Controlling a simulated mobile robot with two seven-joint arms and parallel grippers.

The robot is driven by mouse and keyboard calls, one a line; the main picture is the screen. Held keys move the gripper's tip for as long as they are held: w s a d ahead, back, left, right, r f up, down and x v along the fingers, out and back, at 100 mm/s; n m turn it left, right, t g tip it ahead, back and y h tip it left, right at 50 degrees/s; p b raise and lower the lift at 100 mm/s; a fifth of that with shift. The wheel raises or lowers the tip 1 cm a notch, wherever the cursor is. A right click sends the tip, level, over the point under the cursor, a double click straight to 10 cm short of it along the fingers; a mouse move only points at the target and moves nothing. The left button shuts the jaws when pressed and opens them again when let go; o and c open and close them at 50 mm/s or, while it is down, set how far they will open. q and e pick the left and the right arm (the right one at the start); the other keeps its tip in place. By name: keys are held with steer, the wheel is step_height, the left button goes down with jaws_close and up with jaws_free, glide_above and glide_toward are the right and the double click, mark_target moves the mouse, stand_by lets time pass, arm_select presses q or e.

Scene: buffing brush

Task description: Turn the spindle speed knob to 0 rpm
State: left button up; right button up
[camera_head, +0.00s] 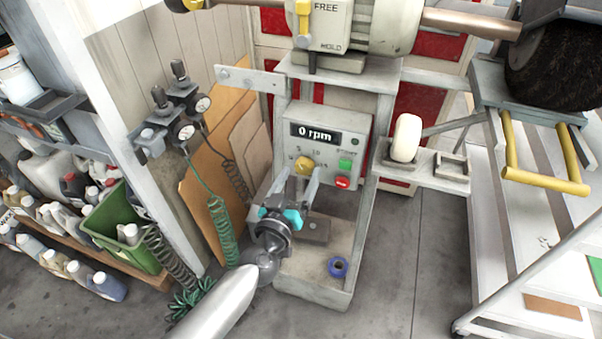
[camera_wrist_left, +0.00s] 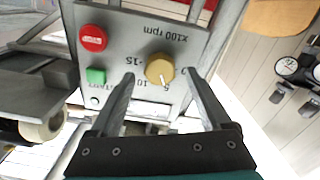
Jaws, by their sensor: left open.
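The spindle speed knob (camera_head: 304,165) is a round yellow-tan dial on the grey control panel (camera_head: 352,123). In the wrist view the knob (camera_wrist_left: 158,66) shows a pale mark on its lower side, pointing roughly toward the 5 on the scale marked x100 rpm. The display (camera_head: 317,133) above it reads 0 rpm. My left gripper (camera_head: 299,184) is open in front of the panel, facing the knob. In the wrist view its fingers (camera_wrist_left: 160,76) appear on either side of the knob; I cannot tell whether they touch it. My right gripper is not in view.
A green button (camera_head: 345,164) and red button (camera_head: 342,183) sit right of the knob. Coiled green hose (camera_head: 221,230) hangs left of my arm.

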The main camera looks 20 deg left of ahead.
arm_select(q)
steer(key=shift+w, duration=0.85)
jaws_close()
